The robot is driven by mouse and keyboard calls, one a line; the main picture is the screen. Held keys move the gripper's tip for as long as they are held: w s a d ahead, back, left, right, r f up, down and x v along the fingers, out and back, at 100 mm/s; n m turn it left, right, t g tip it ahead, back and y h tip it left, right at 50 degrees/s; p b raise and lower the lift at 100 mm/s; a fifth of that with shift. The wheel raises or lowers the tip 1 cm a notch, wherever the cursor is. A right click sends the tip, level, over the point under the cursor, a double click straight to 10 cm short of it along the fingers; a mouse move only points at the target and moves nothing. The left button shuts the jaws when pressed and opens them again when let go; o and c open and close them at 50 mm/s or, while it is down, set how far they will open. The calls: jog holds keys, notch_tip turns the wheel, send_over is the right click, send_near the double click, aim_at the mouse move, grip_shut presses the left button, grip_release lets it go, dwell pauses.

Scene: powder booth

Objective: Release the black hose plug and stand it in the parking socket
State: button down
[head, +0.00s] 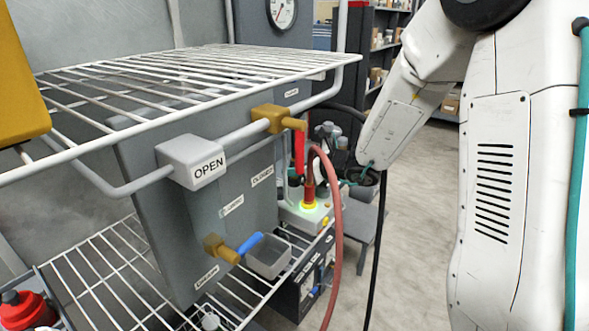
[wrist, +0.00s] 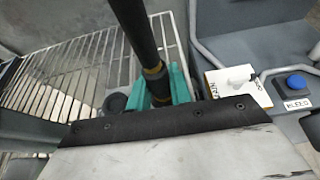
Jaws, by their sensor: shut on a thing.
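In the wrist view my gripper (wrist: 160,86) has teal fingers shut on the black hose plug (wrist: 154,71). Brass-coloured bands show on the plug between the fingers, and its thick black hose (wrist: 134,25) runs up and out of the picture. The plug's lower end is hidden by the fingers and the dark wrist edge. A dark round opening (wrist: 115,102) lies just left of the fingers; I cannot tell whether it is the parking socket. In the head view a black hose (head: 378,240) hangs below my arm, and the grip itself cannot be made out clearly.
A grey panel has an OPEN tag (head: 193,162), a brass valve (head: 277,118) and a blue-handled valve (head: 250,243). A wire shelf (head: 190,75) juts out above. A red hose (head: 337,220) arches beside a yellow-ringed fitting (head: 309,205). A blue button (wrist: 291,83) is at right.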

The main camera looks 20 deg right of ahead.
jog(key=c, duration=1.2)
grip_release()
